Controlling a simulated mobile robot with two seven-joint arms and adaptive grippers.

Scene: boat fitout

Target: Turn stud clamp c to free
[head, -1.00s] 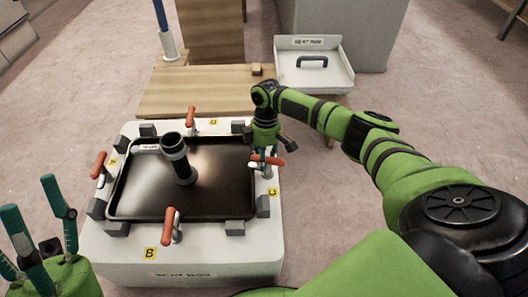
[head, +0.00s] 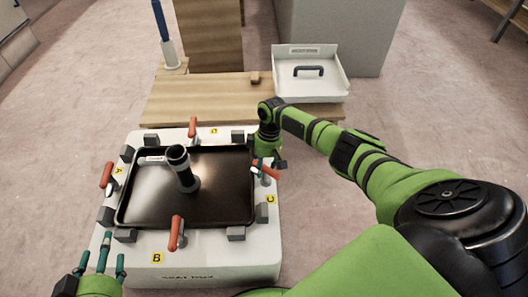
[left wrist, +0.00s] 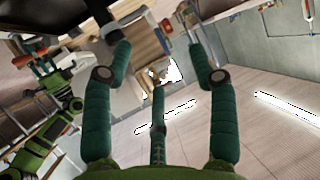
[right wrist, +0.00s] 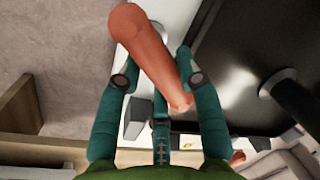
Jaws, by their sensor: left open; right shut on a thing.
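Stud clamp c (head: 270,172) stands at the right side of the white box, by the yellow C label (head: 270,199). Its orange handle slants down to the right in the head view. My right gripper (head: 260,164) is shut on it; in the right wrist view the orange handle (right wrist: 146,48) lies between the teal fingers. The gripper partly hides the clamp in the head view. My left gripper (head: 100,262) is open and empty at the lower left, near the box's front left corner.
The white box (head: 220,262) carries a black tray (head: 220,212) with a dark upright tube (head: 182,168). Other orange-handled clamps stand at A (head: 107,175), B (head: 176,232) and the back (head: 192,127). Behind are a wooden board (head: 200,102) and a white tray with a handle (head: 310,88).

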